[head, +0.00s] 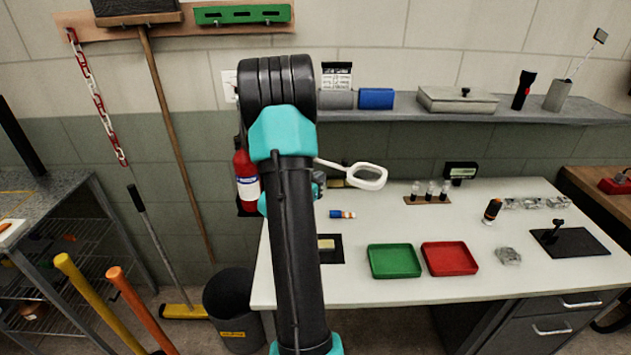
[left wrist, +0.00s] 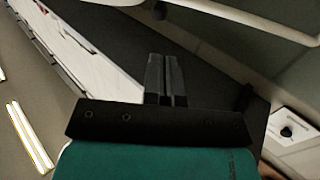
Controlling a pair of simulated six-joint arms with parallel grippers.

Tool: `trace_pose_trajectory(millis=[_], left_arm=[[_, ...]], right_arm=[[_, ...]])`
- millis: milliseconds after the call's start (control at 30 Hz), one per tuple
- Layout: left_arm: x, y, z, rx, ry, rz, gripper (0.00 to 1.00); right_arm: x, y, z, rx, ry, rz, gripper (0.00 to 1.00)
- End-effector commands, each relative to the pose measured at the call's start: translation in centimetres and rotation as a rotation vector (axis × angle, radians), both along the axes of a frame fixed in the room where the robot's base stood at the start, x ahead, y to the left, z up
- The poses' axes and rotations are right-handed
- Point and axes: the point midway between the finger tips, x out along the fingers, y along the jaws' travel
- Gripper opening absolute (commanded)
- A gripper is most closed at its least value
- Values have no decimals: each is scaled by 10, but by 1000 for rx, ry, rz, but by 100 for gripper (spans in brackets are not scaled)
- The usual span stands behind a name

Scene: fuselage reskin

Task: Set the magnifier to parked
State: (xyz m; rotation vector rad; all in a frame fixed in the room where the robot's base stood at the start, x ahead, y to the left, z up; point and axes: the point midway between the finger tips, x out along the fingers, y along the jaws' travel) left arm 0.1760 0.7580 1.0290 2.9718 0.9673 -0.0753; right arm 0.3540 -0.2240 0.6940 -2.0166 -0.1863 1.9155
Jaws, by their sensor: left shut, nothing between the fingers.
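The magnifier (head: 367,177) has a white oval ring on a white arm. It stands out over the back left of the white table, just right of my black and teal arm. My arm hides the inner end of its support. In the head view my left gripper is mostly hidden behind this arm. In the left wrist view my left gripper (left wrist: 165,80) has its two dark fingers together with nothing between them. A white bar crosses the top of that view beyond the fingertips, apart from them; I cannot tell for sure that it is the magnifier's. My right gripper is not in view.
The white table (head: 390,285) holds a green tray (head: 394,261), a red tray (head: 450,258), small vials (head: 430,190) and a black mat (head: 585,242). A grey shelf (head: 520,112) runs above it. A red extinguisher (head: 244,170) hangs behind my arm.

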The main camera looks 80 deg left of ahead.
Motion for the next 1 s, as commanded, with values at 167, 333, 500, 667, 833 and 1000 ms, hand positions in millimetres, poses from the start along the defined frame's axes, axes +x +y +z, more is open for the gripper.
trace_pose_trajectory(millis=[167,333,500,667,833,1000], left_arm=[[27,18,-2,0,0,-4,0],[50,35,-3,0,-1,-3,0],[70,50,-4,1,-1,-2,0],[81,58,-5,0,0,-1,0],[83,60,-5,0,0,0,0],[83,60,-5,0,0,0,0]], right_arm=[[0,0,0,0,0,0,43],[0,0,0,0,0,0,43],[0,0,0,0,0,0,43],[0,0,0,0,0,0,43],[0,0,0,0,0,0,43],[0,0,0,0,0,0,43]])
